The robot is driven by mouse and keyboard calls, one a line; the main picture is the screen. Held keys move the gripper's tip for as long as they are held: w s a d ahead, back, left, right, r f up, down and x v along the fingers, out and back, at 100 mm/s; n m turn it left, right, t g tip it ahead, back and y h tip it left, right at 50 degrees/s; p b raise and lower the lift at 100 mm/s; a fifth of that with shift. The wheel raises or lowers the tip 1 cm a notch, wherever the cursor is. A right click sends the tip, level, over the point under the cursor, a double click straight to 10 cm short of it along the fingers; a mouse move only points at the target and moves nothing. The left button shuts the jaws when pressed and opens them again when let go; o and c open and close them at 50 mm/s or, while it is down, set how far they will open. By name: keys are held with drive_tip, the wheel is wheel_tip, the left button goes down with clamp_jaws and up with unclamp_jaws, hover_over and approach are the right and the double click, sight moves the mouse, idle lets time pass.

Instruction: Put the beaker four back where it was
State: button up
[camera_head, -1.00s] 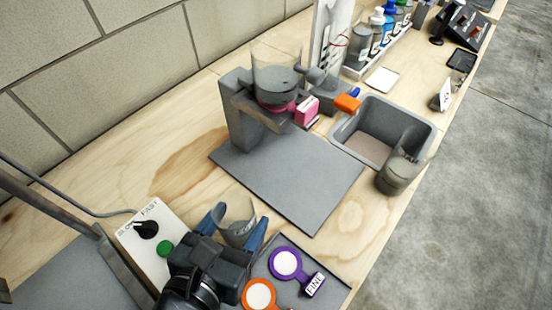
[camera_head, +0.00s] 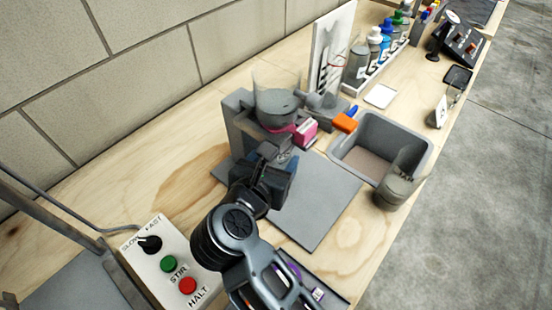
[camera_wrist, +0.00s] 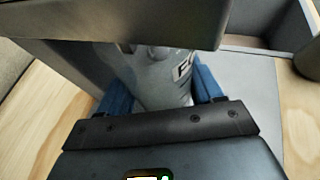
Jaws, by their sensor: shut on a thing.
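My gripper (camera_head: 280,175) is shut on a clear grey beaker (camera_wrist: 160,82) with a partly visible dark label that starts with F. Blue fingers hold the beaker from both sides in the wrist view. In the head view my gripper hides most of the beaker. It is at the grey filter stand (camera_head: 238,125), over the stand's flat grey base plate (camera_head: 320,195). The stand's arm crosses above the beaker in the wrist view and hides its top. I cannot tell whether the beaker touches the plate.
A grey bin (camera_head: 420,135) stands right of the plate, with a labelled jar (camera_head: 398,183) at its front corner. A control box (camera_head: 165,255) is at lower left. A dark tray (camera_head: 335,297) with filters is partly behind my arm. Several bottles (camera_head: 375,45) stand farther back.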

drive_tip(key=shift+w+d+f, duration=0.15)
drive_tip(key=shift+w+f, duration=0.1)
drive_tip(key=shift+w, duration=0.2)
drive_tip(key=shift+f, duration=0.5)
drive_tip(key=shift+f, duration=0.15)
drive_tip(key=o, duration=0.9)
